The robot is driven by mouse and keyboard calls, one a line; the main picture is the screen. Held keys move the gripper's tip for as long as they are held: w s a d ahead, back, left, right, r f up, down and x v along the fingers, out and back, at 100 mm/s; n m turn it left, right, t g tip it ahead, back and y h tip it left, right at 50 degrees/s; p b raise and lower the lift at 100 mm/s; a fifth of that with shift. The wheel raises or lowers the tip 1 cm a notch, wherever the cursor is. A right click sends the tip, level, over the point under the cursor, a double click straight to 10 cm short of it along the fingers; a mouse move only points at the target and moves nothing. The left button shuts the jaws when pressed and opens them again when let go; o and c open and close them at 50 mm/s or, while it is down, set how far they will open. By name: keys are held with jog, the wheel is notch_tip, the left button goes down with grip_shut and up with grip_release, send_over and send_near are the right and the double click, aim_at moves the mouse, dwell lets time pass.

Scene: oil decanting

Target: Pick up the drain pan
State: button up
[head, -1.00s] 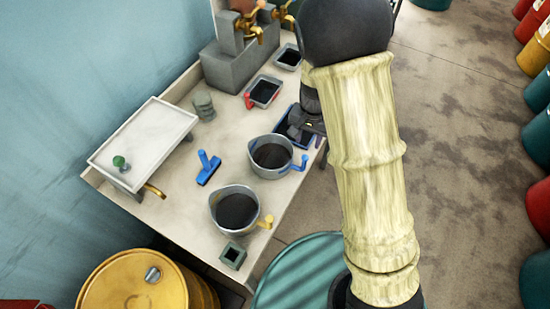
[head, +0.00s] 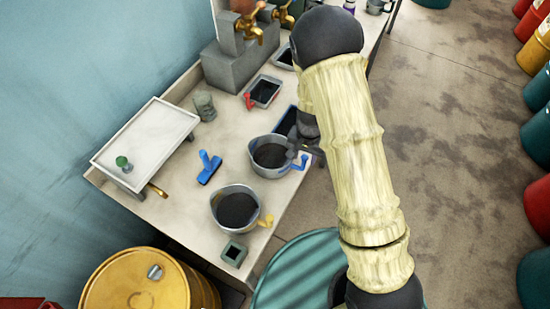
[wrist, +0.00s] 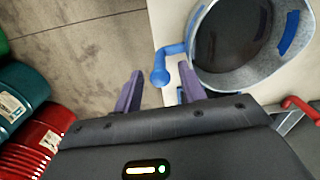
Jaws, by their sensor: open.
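A round grey pan with a blue handle (head: 256,161) stands on the bench, holding dark liquid. It also shows at the upper right of the wrist view (wrist: 203,75). A similar round pan with a yellow handle (head: 216,204) stands nearer. Rectangular trays of dark liquid stand farther back, one with a red handle (head: 251,95). Which one is the drain pan is not marked. My gripper (wrist: 160,90) is open and empty. Its fingers appear on either side of the blue handle's knob in the wrist view; contact is not visible. In the head view my arm partly hides a blue-edged tray.
The bench (head: 180,210) also carries a raised white tray (head: 150,135), a blue squeegee-like tool (head: 208,168), a small square cup (head: 234,253) and brass taps (head: 247,28). A yellow drum (head: 120,285) and a teal drum (head: 290,275) stand in front.

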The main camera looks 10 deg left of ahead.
aim_at(303, 164)
jog(key=shift+f+p, duration=1.1)
jog(key=shift+f, duration=1.45)
grip_shut()
